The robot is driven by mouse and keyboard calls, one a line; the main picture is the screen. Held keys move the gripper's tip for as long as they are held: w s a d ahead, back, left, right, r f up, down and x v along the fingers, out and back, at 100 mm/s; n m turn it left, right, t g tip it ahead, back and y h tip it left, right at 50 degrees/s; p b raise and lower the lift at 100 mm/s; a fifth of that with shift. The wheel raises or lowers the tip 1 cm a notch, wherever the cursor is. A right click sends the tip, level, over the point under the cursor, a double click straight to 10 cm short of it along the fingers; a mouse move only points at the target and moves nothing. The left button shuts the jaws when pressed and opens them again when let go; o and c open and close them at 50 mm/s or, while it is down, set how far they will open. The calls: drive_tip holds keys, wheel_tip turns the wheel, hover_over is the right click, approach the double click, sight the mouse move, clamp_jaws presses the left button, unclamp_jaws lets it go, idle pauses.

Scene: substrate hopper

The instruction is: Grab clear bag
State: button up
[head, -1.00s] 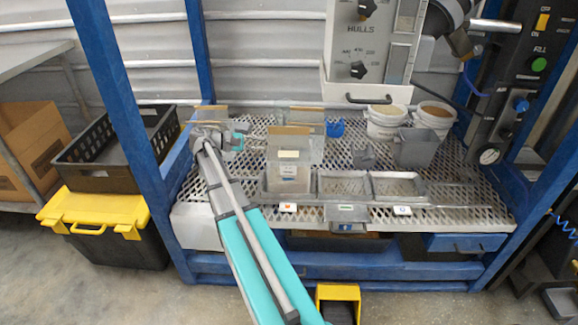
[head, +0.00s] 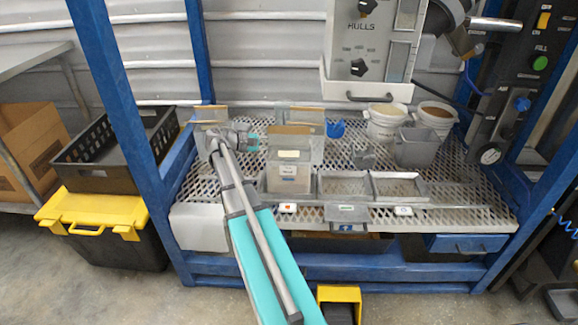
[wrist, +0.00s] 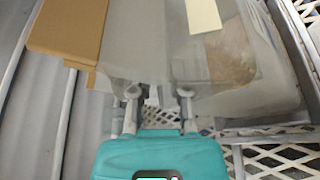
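A clear bag (head: 290,158) with a tan cardboard top and a pale label stands upright in the left compartment of the metal tray on the mesh shelf. In the wrist view, a clear bag (wrist: 232,62) with a pale label and brownish contents fills the upper right, with tan cardboard (wrist: 65,30) at upper left. My gripper (head: 256,142) is just left of the front bag in the head view. In the wrist view my gripper (wrist: 158,92) has its two fingers apart, close to the clear plastic. I cannot tell whether they touch it.
Similar bags stand behind (head: 302,117) and at far left (head: 210,114). Two tray compartments (head: 372,186) to the right look empty. White buckets (head: 385,122), a grey bin (head: 416,148) and a blue scoop (head: 335,129) are farther back. Blue posts (head: 125,120) frame the shelf.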

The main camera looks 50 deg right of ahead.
clamp_jaws()
drive_tip(key=shift+r, duration=0.15)
idle(0.4)
wheel_tip(320, 180, up, 10)
drive_tip(key=p, duration=1)
idle(0.7)
